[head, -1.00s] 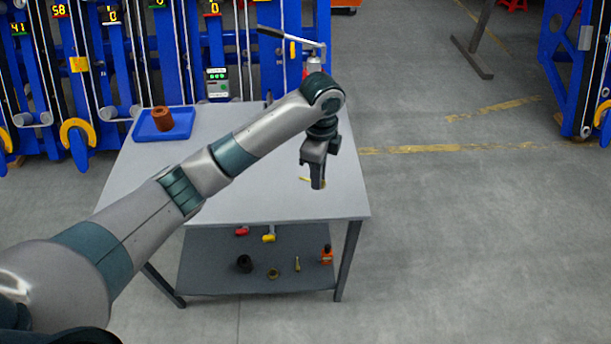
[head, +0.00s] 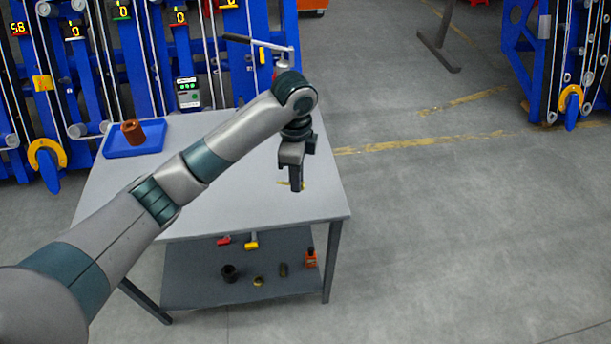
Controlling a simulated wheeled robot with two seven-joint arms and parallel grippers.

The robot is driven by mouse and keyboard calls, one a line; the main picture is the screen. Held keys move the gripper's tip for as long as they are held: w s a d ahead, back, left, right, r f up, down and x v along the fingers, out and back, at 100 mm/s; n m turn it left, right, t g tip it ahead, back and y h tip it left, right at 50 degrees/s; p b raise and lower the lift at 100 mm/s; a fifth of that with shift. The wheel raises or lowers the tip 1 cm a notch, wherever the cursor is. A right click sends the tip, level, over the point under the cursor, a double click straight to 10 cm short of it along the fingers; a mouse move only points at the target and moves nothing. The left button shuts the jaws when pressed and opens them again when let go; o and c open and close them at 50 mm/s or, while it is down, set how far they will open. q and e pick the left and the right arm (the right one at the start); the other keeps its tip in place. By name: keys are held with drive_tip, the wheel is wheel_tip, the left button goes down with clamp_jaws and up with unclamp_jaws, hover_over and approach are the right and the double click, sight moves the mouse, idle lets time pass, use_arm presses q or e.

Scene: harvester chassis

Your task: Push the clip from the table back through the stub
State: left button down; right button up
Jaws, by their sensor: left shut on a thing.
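My left gripper (head: 296,183) points down over the right part of the grey table (head: 240,190). It is shut on a small, thin yellow piece, which looks like the clip (head: 284,183). Short bits of the clip show on both sides of the fingertips, and the fingers hide its middle. I cannot tell whether it still touches the table top. I cannot make out the stub for certain. My right gripper is not in view.
A blue tray (head: 112,148) with a brown cylinder (head: 133,132) sits at the table's back left. The lower shelf (head: 195,288) holds several small parts. Blue machinery (head: 590,60) stands at right; floor between is clear.

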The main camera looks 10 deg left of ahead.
use_arm(q)
drive_tip(key=shift+a+r+n, duration=0.3)
drive_tip(key=shift+r+n, duration=0.1)
drive_tip(key=shift+n, duration=0.1)
drive_tip(key=s+a+r+n, duration=0.3)
drive_tip(key=s+a+n, duration=0.2)
drive_tip(key=s+n, duration=0.2)
drive_tip(key=s+a+r+n, duration=0.4)
drive_tip(key=s+a+n, duration=0.2)
drive_tip(key=n, duration=0.4)
drive_tip(key=shift+s+r+n, duration=0.2)
drive_tip(key=shift+s+n, duration=0.2)
drive_tip(key=shift+s, duration=0.5)
drive_tip(key=shift+d, duration=0.1)
